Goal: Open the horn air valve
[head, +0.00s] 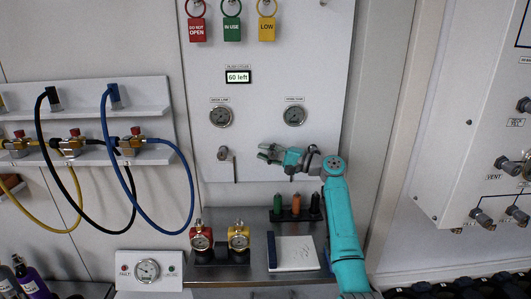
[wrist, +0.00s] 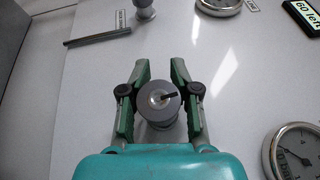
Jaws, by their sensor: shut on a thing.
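A round grey valve knob (wrist: 158,103) with a black pointer mark stands out from the white panel, between my green fingers. My gripper (wrist: 159,78) is shut on this knob, with a finger on each side of it. In the head view my gripper (head: 267,152) is at the panel below the right gauge (head: 294,116) and hides the knob. A second grey knob (head: 223,153) is to the left on the same panel, beside a thin grey rod (head: 235,169). I cannot read which knob is labelled as the horn air valve.
A display (head: 238,77) reads "60 left" above the left gauge (head: 220,116). Red, green and yellow tags hang at the top. Below are a steel shelf (head: 240,270) with red and yellow gauge fittings and a notepad (head: 293,253). Hoses hang at left.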

